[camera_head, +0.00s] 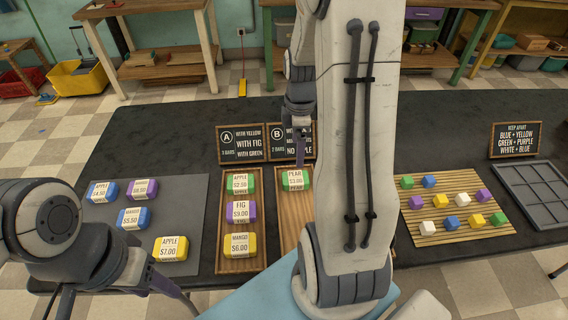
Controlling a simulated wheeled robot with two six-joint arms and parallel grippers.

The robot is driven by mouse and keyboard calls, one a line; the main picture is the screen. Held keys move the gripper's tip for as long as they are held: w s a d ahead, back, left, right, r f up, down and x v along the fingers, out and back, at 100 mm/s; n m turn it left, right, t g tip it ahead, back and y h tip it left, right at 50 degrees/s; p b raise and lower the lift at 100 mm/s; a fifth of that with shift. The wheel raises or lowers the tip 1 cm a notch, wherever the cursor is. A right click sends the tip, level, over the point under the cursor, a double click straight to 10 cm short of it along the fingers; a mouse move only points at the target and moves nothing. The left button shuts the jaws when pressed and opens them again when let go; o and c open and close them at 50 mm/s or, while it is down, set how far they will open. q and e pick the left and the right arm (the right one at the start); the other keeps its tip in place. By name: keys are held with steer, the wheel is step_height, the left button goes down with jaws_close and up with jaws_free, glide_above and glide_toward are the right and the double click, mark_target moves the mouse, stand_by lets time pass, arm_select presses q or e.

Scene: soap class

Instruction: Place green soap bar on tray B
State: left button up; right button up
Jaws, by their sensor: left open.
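A green soap bar labelled PEAR (285,182) lies on tray B (287,235), the wooden tray partly hidden behind my right arm. Another green bar, labelled APPLE (240,189), is at the far end of tray A (255,262), with a purple FIG bar (240,215) and a yellow MANGO bar (239,251). My left gripper (165,284) is open at the lower left, near the grey mat's front edge.
The grey mat (187,203) holds two blue bars, a purple and a yellow bar (171,253). Signs A (240,143) and B (279,142) stand behind the trays; B is partly covered. At right are a slatted board (425,237) with coloured cubes and a grey compartment tray (533,192).

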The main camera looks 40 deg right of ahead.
steer(key=s+a+r+m, duration=0.1)
steer(key=a+r, duration=0.2)
steer(key=a, duration=0.7)
steer(key=s+a+r+m, duration=0.1)
steer(key=s+a+r, duration=0.1)
steer(key=a, duration=0.8)
steer(key=s+a+r+m+y, duration=0.1)
steer(key=s+a+r+m, duration=0.1)
steer(key=s+a, duration=0.9)
steer(key=shift+s+r, duration=0.35)
steer(key=shift+s, duration=0.85)
steer(key=shift+r, duration=0.1)
